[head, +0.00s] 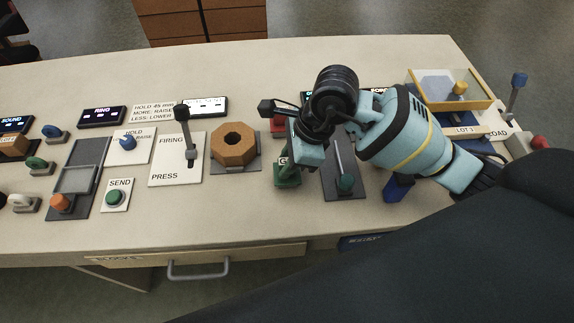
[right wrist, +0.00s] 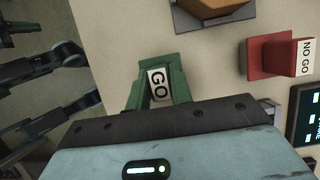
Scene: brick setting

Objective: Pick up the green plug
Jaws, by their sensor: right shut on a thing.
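The green plug (head: 287,180) is a green block with a white GO label, near the middle of the bench under my right gripper (head: 296,160). In the right wrist view the green plug (right wrist: 148,92) shows just beyond the gripper housing, its label reading GO. I cannot tell whether the plug touches the bench top.
A red NO GO block (right wrist: 280,57) stands close behind the plug. A clear-sided tray (head: 451,103) stands at the back right. Bare bench lies in front.

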